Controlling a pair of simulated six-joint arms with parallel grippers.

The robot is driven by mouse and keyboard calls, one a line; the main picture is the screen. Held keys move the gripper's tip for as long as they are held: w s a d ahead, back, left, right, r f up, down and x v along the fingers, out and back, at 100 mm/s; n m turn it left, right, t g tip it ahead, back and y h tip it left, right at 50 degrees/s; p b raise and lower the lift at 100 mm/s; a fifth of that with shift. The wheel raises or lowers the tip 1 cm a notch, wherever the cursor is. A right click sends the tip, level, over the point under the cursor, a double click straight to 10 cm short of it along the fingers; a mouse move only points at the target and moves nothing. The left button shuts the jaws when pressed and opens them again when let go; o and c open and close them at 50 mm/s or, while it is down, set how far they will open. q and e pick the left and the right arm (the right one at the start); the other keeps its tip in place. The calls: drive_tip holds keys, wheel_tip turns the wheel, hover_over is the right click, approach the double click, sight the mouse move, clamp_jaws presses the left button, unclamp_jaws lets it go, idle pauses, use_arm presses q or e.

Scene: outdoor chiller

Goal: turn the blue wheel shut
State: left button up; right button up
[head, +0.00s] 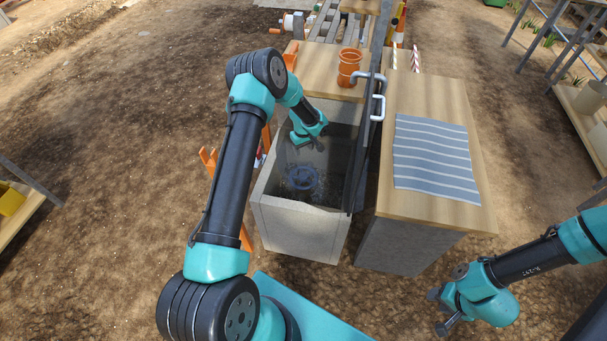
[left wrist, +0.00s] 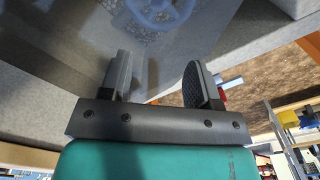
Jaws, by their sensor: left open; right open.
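The blue wheel (head: 302,178) sits low inside a grey open-topped basin (head: 297,222). It looks dark there, with a pale speckled patch around it. In the left wrist view the wheel (left wrist: 160,10) is cut off by the top edge, beyond the fingertips. My left gripper (head: 307,145) reaches into the basin, above and behind the wheel, and apart from it. Its two fingers (left wrist: 157,72) are open with nothing between them. My right gripper (head: 438,311) is open and empty at the lower right, outside the basin, over the dirt ground.
A wooden counter (head: 429,93) with a striped blue-grey cloth (head: 434,158) stands right of the basin. A dark upright panel with a pale handle (head: 378,108) rises along the basin's right side. An orange cup (head: 349,66) stands on the wooden top behind. Orange parts stand left of the basin.

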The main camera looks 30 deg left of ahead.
sight(304, 176)
use_arm(q)
wheel_tip(304, 176, down, 17)
drive_tip(key=shift+f, duration=0.2)
idle(0.7)
drive_tip(key=shift+c, duration=0.4)
drive_tip(key=c, duration=0.6)
drive_tip(key=shift+m, duration=0.9)
drive_tip(key=o, duration=0.7)
